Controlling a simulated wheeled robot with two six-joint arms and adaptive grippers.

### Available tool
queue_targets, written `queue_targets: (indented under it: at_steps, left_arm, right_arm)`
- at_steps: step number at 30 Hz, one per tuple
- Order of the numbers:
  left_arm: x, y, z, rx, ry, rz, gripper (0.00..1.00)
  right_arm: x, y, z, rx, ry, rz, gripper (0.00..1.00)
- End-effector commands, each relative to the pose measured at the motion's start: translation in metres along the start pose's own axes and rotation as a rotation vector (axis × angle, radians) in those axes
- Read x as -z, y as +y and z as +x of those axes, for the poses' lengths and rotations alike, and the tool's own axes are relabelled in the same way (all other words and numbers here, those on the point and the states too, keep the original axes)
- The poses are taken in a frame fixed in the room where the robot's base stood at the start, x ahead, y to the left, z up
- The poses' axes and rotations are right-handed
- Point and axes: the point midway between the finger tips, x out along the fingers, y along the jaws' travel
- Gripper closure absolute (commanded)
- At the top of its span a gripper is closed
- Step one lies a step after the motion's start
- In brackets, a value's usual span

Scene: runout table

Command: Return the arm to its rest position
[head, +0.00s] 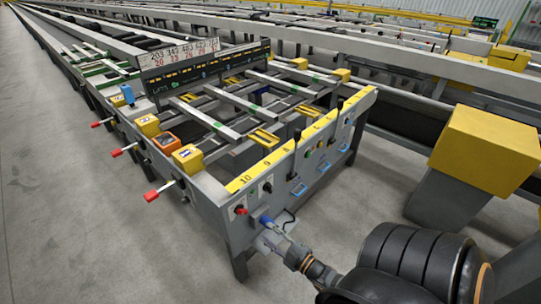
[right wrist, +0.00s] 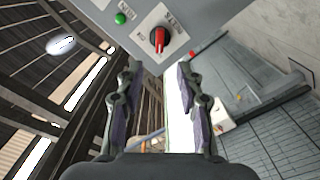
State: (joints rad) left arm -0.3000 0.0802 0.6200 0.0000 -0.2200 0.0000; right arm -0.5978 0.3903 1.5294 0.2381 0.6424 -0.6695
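My right gripper (right wrist: 158,85) is open, with its two dark fingers well apart in the right wrist view. No object is gripped between them. In the head view my right gripper (head: 282,240) is small, close to the front panel of the runout table (head: 236,230). Its exact gap to the panel cannot be told. A red rotary switch (right wrist: 159,40) on the grey panel lies just beyond the fingertips, with a green button (right wrist: 120,18) to its left. The red switch also shows in the head view (head: 240,210). My left gripper is not in view.
Blue handles (head: 299,189) and black levers line the table's front panel. Red-tipped handles (head: 151,196) stick out on its left side. A yellow box (head: 486,148) on a grey post stands at the right. The grey floor (head: 90,230) at left is clear.

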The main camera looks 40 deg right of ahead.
Motion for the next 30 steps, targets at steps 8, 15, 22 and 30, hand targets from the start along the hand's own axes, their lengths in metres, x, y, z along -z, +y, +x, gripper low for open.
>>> queue_targets:
  at_steps: [8, 15, 22, 30]
  left_arm:
    - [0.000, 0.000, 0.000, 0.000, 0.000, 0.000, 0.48]
    - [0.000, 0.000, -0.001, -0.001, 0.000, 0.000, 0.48]
    - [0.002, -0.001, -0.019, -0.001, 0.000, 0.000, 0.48]
    - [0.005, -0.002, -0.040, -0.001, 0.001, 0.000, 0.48]
  right_arm:
    - [0.000, 0.000, 0.000, 0.000, 0.000, 0.000, 0.63]
    - [-0.006, -0.004, -0.001, 0.011, -0.021, 0.009, 0.63]
    - [-0.107, -0.087, -0.049, 0.198, -0.428, 0.206, 0.63]
    - [-0.178, -0.229, -0.204, 0.420, -1.114, 0.529, 0.63]
